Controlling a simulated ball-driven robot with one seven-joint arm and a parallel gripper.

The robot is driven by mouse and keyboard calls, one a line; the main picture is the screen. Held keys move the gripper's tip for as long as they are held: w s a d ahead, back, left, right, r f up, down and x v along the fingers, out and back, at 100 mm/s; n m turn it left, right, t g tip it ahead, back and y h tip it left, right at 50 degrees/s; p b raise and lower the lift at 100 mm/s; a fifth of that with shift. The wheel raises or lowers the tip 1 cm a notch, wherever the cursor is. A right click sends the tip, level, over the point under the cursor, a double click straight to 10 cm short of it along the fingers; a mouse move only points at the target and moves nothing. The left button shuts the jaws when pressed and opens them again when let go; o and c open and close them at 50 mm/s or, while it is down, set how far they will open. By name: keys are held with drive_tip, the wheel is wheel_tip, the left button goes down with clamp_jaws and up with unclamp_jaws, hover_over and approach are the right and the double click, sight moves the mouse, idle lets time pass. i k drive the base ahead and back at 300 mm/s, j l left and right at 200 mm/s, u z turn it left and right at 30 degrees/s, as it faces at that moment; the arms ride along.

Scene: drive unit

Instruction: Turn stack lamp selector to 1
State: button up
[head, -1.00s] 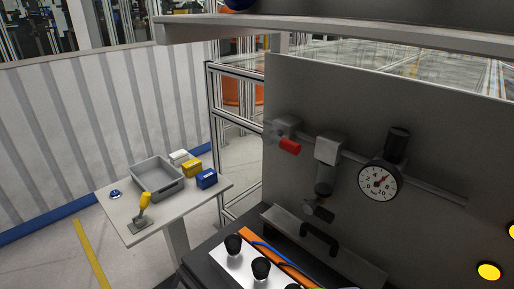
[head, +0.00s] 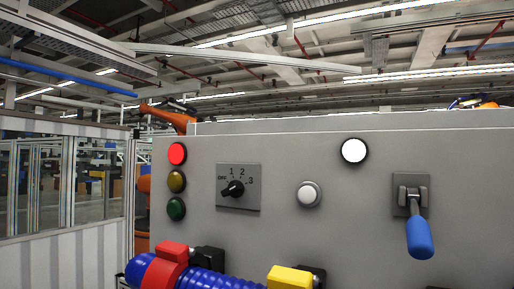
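The selector (head: 235,189) is a black knob on a grey square plate, marked OFF, 1, 2 and 3, on the upright grey panel. Its handle slants from lower left to upper right; I cannot tell for sure which mark it points at. Left of it is a column of lamps: the red lamp (head: 177,153) on top looks bright, and the amber lamp (head: 176,181) and green lamp (head: 176,208) look dark. My gripper is not in view.
A white button (head: 309,194) and a bright round white lamp (head: 354,150) are right of the selector. A blue-handled lever (head: 419,236) sits farther right. A blue ribbed hose (head: 205,279) with a red block (head: 165,266) and a yellow block (head: 290,277) stick out below.

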sight(236, 188)
drive_tip(key=i+j, duration=0.25)
drive_tip(key=i, duration=0.15)
drive_tip(key=i+j+u, duration=0.1)
drive_tip(key=i, duration=0.3)
drive_tip(key=i+j, duration=0.3)
drive_tip(key=i+u, duration=0.05)
drive_tip(key=i, duration=0.05)
